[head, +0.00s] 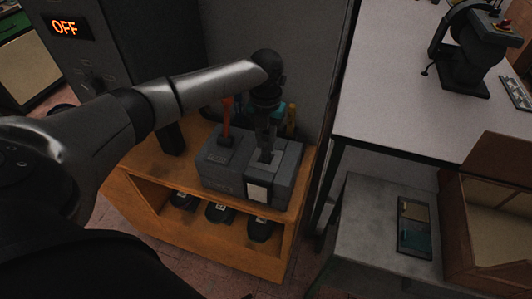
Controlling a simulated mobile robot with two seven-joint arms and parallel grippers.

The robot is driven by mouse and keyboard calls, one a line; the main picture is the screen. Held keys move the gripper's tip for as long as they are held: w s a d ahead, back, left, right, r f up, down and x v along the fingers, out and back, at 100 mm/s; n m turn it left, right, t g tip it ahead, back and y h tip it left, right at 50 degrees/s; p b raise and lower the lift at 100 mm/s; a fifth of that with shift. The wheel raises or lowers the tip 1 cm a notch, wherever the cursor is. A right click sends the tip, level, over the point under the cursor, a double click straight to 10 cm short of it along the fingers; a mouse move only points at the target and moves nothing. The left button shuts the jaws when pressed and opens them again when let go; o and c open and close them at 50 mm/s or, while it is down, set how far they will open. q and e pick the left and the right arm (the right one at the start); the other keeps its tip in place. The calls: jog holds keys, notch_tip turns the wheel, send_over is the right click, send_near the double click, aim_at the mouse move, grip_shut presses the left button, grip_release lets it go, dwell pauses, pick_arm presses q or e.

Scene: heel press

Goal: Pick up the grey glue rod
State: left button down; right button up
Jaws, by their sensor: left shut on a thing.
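My left arm reaches in from the left, and its gripper (266,137) points down over the right part of a dark grey box (228,172) on a wooden shelf unit. The gripper is shut on a slim grey piece, which looks like the grey glue rod (266,153), at the slot in the box top. The fingers hide most of the rod, and I cannot tell whether its lower end is still in the slot. An orange rod (227,118) stands upright in the left part of the box. My right gripper is not in view.
The wooden shelf unit (284,262) holds several dark labelled items below. Blue and yellow things stand behind the box. A dark machine with an OFF display (65,28) stands at left. At right are a pale table (390,90) with a press (470,45), and a lower grey table (365,215).

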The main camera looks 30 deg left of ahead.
pick_arm(q)
jog(key=shift+r, duration=0.15)
notch_tip(320, 180, up, 20)
jog(key=p, duration=0.1)
jog(key=shift+p, duration=0.4)
jog(key=shift+f, duration=0.2)
